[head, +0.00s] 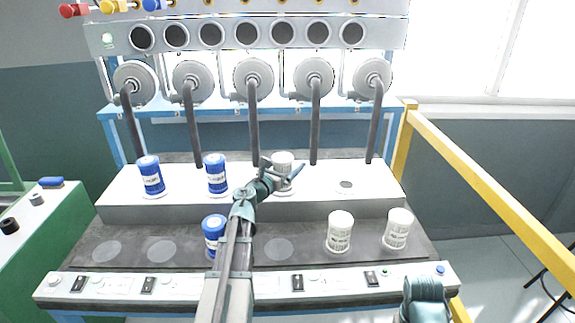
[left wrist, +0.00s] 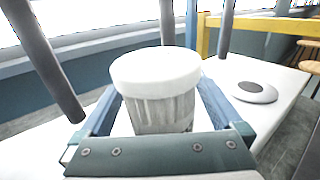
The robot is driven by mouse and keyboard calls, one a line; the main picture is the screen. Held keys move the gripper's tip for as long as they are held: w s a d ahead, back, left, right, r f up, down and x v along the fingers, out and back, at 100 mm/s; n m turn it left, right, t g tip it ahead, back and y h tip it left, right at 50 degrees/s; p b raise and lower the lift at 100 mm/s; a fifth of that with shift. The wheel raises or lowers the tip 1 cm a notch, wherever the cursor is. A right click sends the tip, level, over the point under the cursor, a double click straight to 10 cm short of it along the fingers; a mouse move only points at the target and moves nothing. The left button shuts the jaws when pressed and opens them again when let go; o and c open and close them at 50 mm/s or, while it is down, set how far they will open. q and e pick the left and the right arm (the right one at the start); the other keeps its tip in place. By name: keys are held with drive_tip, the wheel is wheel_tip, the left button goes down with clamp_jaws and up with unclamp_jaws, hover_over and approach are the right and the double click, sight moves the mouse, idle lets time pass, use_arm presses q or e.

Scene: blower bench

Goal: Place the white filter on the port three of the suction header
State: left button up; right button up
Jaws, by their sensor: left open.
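A white filter (head: 283,166) stands upright on the raised white header (head: 120,207), at the third position from the left. My left gripper (head: 279,177) is open, with a finger on either side of it. In the left wrist view the white filter (left wrist: 157,92) is between the blue fingers, its wide cap at the top; contact cannot be told. Its base is hidden by the gripper. The port right of it (head: 345,186) is empty. Two more white filters, one left (head: 340,232) and one right (head: 397,229), stand on the lower grey shelf.
Two blue filters stand on the header's left positions, one left (head: 151,177) and one right (head: 216,174). Another blue filter (head: 213,235) stands on the lower shelf beside my left arm. Dark vertical pipes (head: 316,125) rise behind the header. A yellow rail (head: 490,192) runs along the right.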

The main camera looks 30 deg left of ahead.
use_arm(q)
drive_tip(key=shift+s+r, duration=0.15)
drive_tip(key=shift+r, duration=0.05)
drive_tip(key=s, duration=1.1)
drive_tip(key=shift+s+a, duration=0.25)
drive_tip(key=shift+s, duration=0.15)
drive_tip(key=shift+f, duration=0.1)
